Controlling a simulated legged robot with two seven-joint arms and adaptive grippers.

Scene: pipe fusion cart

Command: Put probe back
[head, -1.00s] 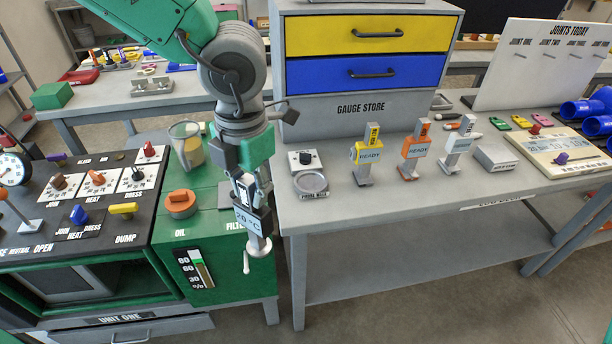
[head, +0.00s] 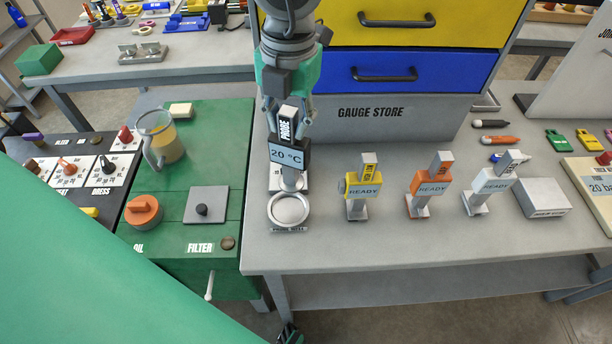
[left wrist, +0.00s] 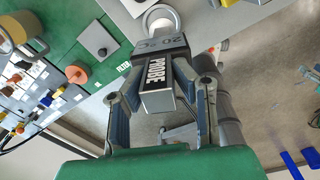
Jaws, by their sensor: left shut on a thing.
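The probe (head: 289,156) is a dark-topped gauge with a "20 °C" display and a metal shaft. My left gripper (head: 288,112) is shut on its upper part and holds it about upright over the left end of the gauge bench. The shaft's lower end shows at the back edge of the round ringed rest (head: 289,210); I cannot tell whether they touch. In the left wrist view the probe's "PROBE" face (left wrist: 155,75) is between the fingers, with the rest's ring (left wrist: 160,18) beyond it.
Yellow (head: 361,186), orange (head: 429,186) and white (head: 492,185) "READY" gauges stand to the right of the rest. The gauge store drawers (head: 385,75) rise behind. The green unit (head: 180,215) with a jug (head: 160,138) is to the left. The bench front is clear.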

